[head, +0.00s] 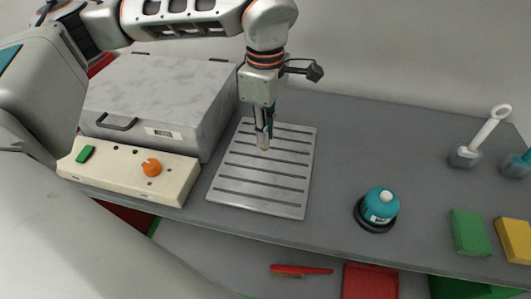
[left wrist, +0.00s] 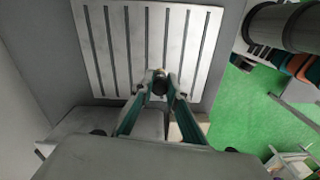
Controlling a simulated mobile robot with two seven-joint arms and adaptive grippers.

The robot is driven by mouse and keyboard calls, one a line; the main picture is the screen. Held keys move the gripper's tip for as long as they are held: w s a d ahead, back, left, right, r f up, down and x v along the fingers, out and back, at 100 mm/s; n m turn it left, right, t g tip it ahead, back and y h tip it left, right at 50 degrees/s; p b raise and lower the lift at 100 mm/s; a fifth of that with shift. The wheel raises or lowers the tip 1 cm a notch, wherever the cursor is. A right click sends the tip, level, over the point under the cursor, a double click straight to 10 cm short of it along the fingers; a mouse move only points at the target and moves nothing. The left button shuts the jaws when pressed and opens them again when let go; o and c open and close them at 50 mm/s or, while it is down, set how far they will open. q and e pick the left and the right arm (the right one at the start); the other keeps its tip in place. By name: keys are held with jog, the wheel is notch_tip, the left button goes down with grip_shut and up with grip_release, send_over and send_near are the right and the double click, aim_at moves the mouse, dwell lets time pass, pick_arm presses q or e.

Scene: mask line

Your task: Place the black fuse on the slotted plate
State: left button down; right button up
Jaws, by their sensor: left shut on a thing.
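The slotted plate (head: 232,185) is a light metal sheet with several dark parallel slots, lying flat on the grey bench; the left wrist view also shows it (left wrist: 138,50). My left gripper (head: 264,143) points down over the plate's upper middle part. In the left wrist view its fingers (left wrist: 160,90) are closed around a small dark rounded piece, which looks like the black fuse (left wrist: 160,87). The fuse is mostly hidden by the fingers in the head view. I cannot tell whether it touches the plate. My right gripper is not in view.
A marbled lidded box (head: 160,95) and a cream panel with an orange knob (head: 125,171) stand left of the plate. Bench between plate and bottle is clear.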

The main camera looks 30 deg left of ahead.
pick_arm(q)
jog(key=shift+f, duration=3.45)
jog(key=shift+f, duration=0.2)
jog(key=c, duration=2)
grip_release()
notch_tip(320, 180, up, 12)
jog(key=shift+r, duration=0.2)
